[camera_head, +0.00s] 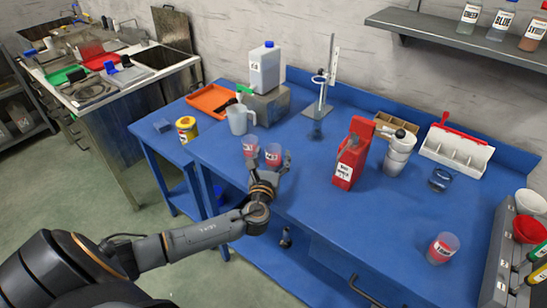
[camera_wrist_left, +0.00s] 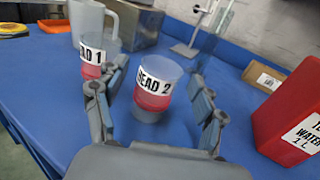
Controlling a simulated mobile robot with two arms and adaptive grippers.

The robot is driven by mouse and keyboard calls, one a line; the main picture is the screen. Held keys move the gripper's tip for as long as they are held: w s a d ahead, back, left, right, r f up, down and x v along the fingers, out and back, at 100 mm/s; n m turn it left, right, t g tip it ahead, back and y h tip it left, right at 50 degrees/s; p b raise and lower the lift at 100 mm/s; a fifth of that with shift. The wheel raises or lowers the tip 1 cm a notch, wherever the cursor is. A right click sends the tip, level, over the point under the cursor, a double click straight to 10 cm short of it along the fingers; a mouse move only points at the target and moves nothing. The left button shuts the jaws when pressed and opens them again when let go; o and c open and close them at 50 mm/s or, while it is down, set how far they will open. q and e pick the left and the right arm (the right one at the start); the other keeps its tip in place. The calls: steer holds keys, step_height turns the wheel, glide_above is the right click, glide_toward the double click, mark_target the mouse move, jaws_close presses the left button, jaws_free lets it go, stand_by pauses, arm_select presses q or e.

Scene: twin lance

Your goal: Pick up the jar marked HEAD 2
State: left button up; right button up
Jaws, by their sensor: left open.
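The jar marked HEAD 2 (camera_wrist_left: 155,85) is a clear cup with red contents and a white label, standing upright on the blue table. It also shows in the head view (camera_head: 273,155). My left gripper (camera_head: 270,170) is open at the table's front edge. In the left wrist view the fingers of the left gripper (camera_wrist_left: 158,76) are on either side of the HEAD 2 jar, with visible space on its right. The similar HEAD 1 jar (camera_wrist_left: 94,58) stands just to the left, close to the left finger; it also shows in the head view (camera_head: 250,146). My right gripper is not in view.
A red water container (camera_head: 349,160) stands to the right on the blue table (camera_head: 330,225). A clear pitcher (camera_head: 238,120) and a ring stand (camera_head: 318,108) are behind. Another red-filled jar (camera_head: 442,248) stands far right. The table's front middle is clear.

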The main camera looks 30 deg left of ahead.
arm_select(q)
steer(key=shift+x, duration=1)
steer(key=shift+f, duration=0.1)
steer(key=shift+c, duration=0.2)
steer(key=c, duration=1)
